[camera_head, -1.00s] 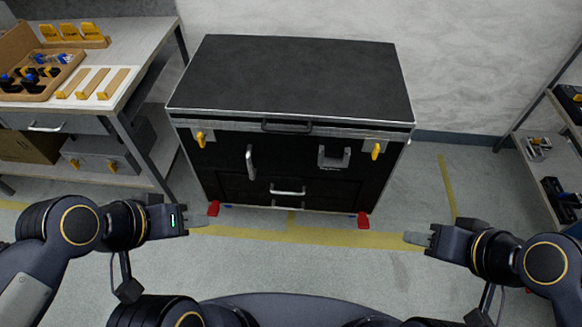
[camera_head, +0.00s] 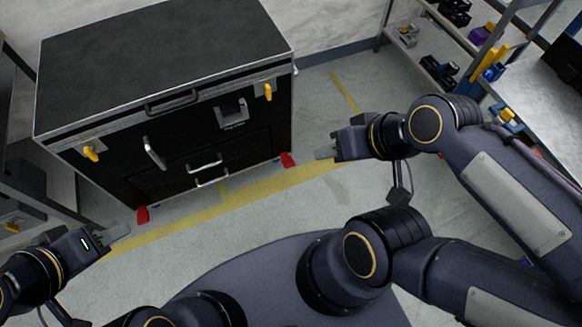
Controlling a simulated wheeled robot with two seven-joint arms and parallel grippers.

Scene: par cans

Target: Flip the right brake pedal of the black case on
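The black case (camera_head: 165,60) stands on the floor at the upper left, with silver edges, handles and two yellow latches. Its right red brake pedal (camera_head: 287,160) sticks out at the bottom right front corner. Its left red pedal (camera_head: 142,214) is at the bottom left front corner. My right gripper (camera_head: 326,152) is a little to the right of the right pedal in the picture, apart from it and empty. My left gripper (camera_head: 117,232) is below and left of the left pedal, also empty. Finger gaps are too small to make out.
A yellow floor line (camera_head: 230,196) runs in front of the case. A shelf (camera_head: 425,50) with several parts stands at the upper right, and a workbench (camera_head: 552,105) at the right edge. The floor between my base and the case is clear.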

